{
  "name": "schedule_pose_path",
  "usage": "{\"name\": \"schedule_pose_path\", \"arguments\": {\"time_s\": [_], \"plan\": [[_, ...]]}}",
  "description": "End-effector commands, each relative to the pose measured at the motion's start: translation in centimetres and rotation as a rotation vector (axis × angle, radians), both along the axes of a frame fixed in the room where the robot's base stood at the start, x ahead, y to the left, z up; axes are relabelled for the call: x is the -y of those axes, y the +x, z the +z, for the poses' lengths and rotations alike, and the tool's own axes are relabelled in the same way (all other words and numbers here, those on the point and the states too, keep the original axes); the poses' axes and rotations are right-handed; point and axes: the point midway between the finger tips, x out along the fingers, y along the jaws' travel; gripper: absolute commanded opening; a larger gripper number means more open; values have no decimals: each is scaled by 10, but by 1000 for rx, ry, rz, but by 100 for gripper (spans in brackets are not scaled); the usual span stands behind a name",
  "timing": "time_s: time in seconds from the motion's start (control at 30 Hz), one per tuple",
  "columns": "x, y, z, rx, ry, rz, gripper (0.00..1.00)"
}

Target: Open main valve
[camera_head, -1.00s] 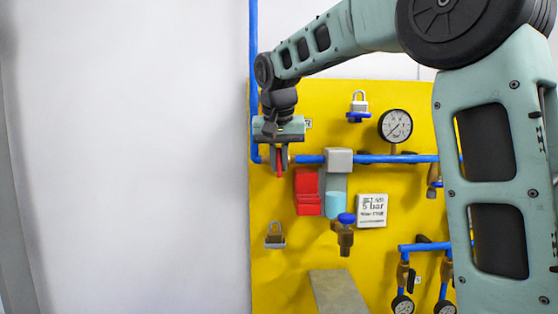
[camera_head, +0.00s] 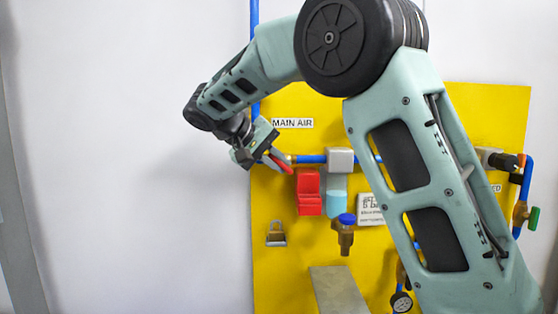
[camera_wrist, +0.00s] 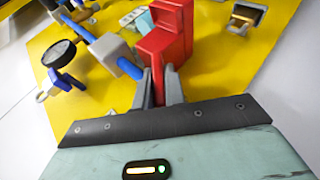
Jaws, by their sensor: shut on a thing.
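The main valve's red handle (camera_head: 280,163) shows beside the left end of the blue pipe, below the "MAIN AIR" label (camera_head: 292,123). It slants down to the right. My gripper (camera_head: 268,156) reaches it from the upper left, tilted, and is shut on the handle. In the wrist view the two grey fingers (camera_wrist: 160,90) close on the thin red handle (camera_wrist: 157,68). The valve body is mostly hidden by my gripper.
A red box (camera_head: 309,190), a grey block (camera_head: 340,160), a blue-knobbed brass fitting (camera_head: 346,232) and a padlock (camera_head: 276,236) are on the yellow panel (camera_head: 285,285). A grey slab (camera_head: 338,290) stands low in front. The white wall at left is clear.

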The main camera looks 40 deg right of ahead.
Motion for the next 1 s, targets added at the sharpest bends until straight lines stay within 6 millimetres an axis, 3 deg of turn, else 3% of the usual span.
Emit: {"name": "schedule_pose_path", "arguments": {"time_s": [0.6, 1.0], "plan": [[-2, 2, -4, -302, -453, 4, 0], [-2, 2, -4, -396, -592, 3, 0]]}}
